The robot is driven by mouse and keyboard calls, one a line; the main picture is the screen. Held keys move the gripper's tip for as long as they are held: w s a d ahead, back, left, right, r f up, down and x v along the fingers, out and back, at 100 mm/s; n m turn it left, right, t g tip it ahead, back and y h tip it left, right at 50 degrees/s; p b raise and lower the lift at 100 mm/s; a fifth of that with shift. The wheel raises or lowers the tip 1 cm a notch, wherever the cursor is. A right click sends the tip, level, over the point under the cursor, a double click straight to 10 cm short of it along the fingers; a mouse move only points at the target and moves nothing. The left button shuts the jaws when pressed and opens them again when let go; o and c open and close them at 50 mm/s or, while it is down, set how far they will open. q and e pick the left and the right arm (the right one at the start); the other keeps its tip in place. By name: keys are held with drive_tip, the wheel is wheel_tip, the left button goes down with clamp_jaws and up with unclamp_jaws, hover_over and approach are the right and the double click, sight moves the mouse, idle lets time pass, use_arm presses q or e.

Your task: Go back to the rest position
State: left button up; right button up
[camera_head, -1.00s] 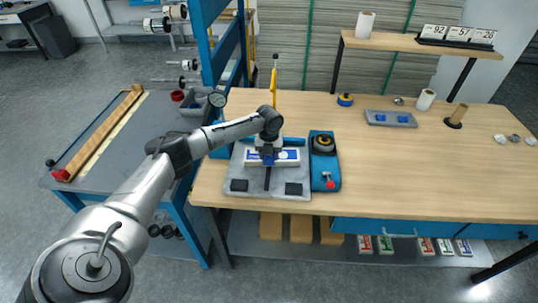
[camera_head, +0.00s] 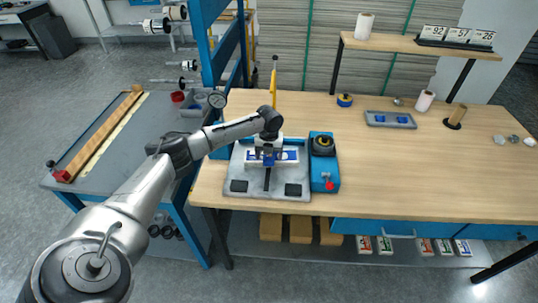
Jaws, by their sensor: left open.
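My left gripper (camera_head: 268,158) points down over the grey plate (camera_head: 240,187) of the blue machine at the left part of the workbench. It is open, with its fingers just above or at a white and blue piece (camera_head: 288,157) on that plate; I cannot tell whether they touch it. The arm comes in from the lower left and hides part of the machine's left side. My right gripper is not in view.
A blue control box (camera_head: 324,175) with a black dial and red knob stands right of the plate. A grey tray (camera_head: 376,119) with blue parts and a small riser shelf (camera_head: 400,42) are further back. The bench (camera_head: 430,170) is clear at centre right. A blue frame (camera_head: 222,50) rises behind the arm.

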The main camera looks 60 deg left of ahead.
use_arm(q)
drive_tip(key=shift+r+p, duration=0.75)
drive_tip(key=shift+r, duration=2.85)
